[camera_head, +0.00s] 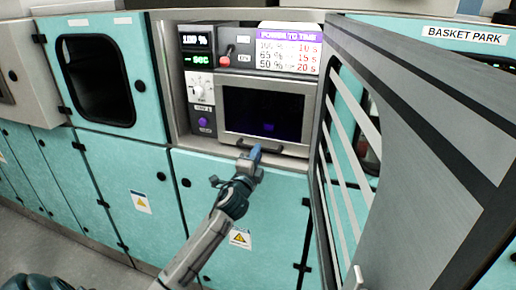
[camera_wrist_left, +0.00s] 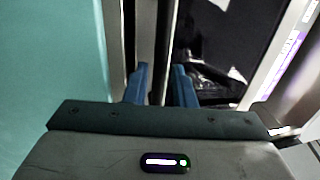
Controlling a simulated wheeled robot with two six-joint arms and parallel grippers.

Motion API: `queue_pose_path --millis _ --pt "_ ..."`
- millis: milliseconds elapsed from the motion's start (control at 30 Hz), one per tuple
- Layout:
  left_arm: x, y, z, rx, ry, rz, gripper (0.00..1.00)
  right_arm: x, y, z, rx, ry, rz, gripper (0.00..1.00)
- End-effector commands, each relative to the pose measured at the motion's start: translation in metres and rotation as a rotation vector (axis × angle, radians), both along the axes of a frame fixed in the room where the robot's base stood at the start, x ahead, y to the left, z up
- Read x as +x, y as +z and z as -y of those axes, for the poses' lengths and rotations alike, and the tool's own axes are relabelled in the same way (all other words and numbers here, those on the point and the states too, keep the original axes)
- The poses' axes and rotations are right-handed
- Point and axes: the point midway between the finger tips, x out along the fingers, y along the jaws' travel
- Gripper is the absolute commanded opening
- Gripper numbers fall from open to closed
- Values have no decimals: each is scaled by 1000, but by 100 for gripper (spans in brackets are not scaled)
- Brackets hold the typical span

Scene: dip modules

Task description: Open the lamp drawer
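The lamp drawer (camera_head: 262,112) is the grey-framed front with a dark window in the middle of the head view. It looks shut. Its dark bar handle (camera_head: 285,149) runs along the lower edge. My left gripper (camera_head: 256,150) is at the left part of this handle, with its blue fingers pointing at it. In the left wrist view, the two blue fingers (camera_wrist_left: 160,84) stand apart, with a dark upright bar and a grey strip showing between and beyond them. I cannot tell whether they touch the handle. My right gripper is out of view.
A grey louvred door (camera_head: 420,150) stands open close on the right. Above is a "Power to time" chart (camera_head: 287,50). Teal cabinets (camera_head: 130,190) line the left and below.

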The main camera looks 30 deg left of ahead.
Motion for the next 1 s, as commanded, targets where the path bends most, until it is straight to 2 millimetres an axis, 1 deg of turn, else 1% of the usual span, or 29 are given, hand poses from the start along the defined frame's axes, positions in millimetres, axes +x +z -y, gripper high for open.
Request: queue_pose_path --millis 33,133,433,467,500,567,600,1000 --pt "5 3 -1 -1 1 0 23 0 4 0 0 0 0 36" --pt "12 3 -3 -1 1 0 23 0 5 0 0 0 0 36" --pt "14 2 -3 -1 0 0 23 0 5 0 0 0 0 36" --pt "14 2 -3 -1 0 0 21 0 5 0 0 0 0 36" --pt "14 2 -3 -1 0 0 13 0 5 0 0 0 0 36" --pt "14 2 -3 -1 0 -1 2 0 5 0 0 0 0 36" --pt "14 2 -3 -1 0 -1 0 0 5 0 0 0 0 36" --pt "14 2 -3 -1 0 -1 0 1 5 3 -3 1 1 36"
